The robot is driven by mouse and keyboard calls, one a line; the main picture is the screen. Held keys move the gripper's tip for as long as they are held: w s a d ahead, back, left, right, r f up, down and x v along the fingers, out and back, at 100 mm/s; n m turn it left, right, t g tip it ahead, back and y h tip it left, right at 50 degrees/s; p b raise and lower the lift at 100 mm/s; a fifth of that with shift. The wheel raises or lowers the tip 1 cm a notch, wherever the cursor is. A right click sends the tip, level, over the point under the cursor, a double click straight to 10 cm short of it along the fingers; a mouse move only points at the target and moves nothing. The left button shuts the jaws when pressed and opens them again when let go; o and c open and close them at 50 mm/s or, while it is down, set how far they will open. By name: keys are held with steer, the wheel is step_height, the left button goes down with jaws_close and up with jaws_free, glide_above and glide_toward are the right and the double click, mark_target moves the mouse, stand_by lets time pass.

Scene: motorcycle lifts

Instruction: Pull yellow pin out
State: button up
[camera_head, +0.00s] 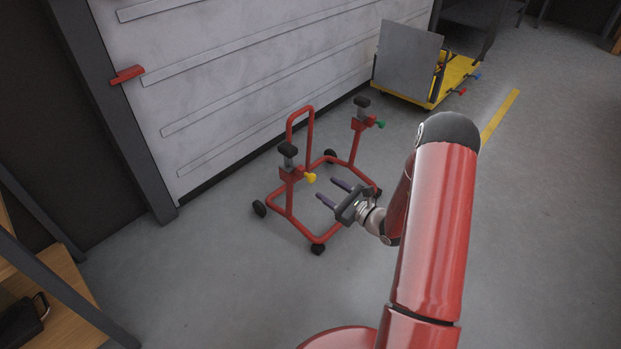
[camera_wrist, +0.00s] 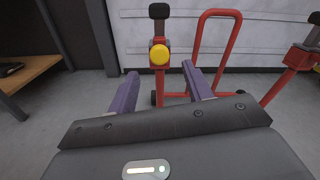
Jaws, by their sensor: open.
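The yellow pin (camera_head: 310,178) sticks out of the near upright of a red wheeled motorcycle stand (camera_head: 289,202), below its black rest. In the wrist view the yellow pin (camera_wrist: 159,55) shows its round knob face-on, in the red upright (camera_wrist: 158,81). My gripper (camera_head: 326,190) is open and empty, in front of and to the right of the pin in the head view. In the wrist view my gripper (camera_wrist: 162,84) has its two purple fingers apart, with the knob lying between and beyond them. Nothing touches the pin.
The stand's other upright carries a green pin (camera_head: 380,124). A grey wall (camera_head: 230,80) rises close behind the stand. A yellow platform (camera_head: 455,75) with a grey panel stands at the back right. A wooden shelf (camera_head: 50,290) is at the left. Open floor lies in front.

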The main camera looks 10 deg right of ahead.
mark_target(314, 180)
steer(key=x, duration=0.7)
steer(key=shift+w+a, duration=0.15)
steer(key=shift+w, duration=0.1)
